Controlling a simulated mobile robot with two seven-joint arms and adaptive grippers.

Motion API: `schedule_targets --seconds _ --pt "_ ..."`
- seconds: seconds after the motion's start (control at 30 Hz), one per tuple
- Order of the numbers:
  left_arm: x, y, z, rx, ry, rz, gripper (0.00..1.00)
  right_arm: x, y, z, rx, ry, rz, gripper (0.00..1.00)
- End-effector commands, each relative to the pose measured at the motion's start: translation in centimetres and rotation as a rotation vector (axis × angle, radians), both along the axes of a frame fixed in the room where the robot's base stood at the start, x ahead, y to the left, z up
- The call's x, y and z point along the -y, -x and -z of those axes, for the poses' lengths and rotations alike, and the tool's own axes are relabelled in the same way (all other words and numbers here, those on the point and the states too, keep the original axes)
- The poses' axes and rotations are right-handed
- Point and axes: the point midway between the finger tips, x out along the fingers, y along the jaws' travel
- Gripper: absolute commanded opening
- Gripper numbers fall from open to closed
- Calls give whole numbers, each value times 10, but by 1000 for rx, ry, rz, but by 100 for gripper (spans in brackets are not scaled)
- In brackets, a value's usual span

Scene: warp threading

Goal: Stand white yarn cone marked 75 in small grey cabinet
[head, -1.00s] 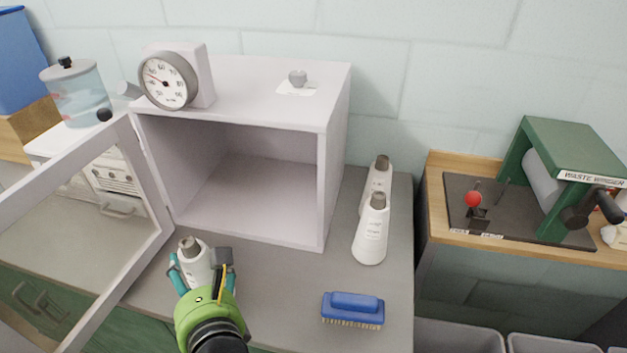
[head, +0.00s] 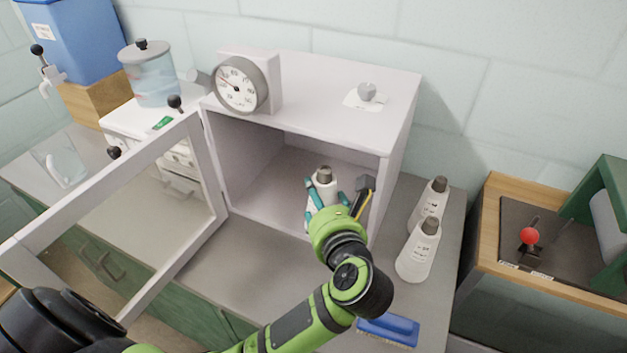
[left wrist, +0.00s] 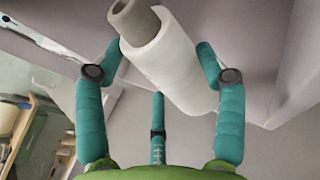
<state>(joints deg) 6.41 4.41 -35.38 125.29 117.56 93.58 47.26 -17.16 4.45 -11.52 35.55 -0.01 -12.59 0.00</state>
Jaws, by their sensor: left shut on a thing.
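A white yarn cone (head: 325,188) with a grey-brown tip is in my left gripper (head: 338,196), whose teal fingers are shut around it. The cone and fingers are at the open front of the small grey cabinet (head: 400,150), partly inside the opening. The left wrist view shows the cone (left wrist: 170,62) between the teal fingers (left wrist: 155,95), tilted in that picture. No marking can be read on it. Whether its base touches the cabinet floor cannot be told. My right gripper is not in view.
The cabinet's framed door (head: 130,215) stands open to the left. A dial gauge (head: 240,85) and a grey knob on a card (head: 366,92) sit on top. Two white cones (head: 418,252) (head: 430,203) stand right of the cabinet. A blue brush (head: 388,328) lies at the front.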

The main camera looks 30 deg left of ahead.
Motion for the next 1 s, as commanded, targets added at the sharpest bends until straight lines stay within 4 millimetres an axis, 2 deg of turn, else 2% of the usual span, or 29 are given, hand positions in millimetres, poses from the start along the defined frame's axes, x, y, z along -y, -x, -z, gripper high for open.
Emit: schedule_targets --seconds 0.03,0.1,0.3,0.43,0.7,1.0 --pt "-12 -11 -6 5 -7 -5 14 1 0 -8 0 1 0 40" --pt "-23 -25 -6 4 -9 -3 14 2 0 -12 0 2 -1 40" --pt "-44 -50 -3 4 -2 -1 14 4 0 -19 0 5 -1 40" --pt "-47 -54 1 2 -1 -1 14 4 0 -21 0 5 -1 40" --pt "-47 -54 33 1 -2 0 14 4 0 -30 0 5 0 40" --pt "-47 -54 36 2 1 0 14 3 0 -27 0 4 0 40"
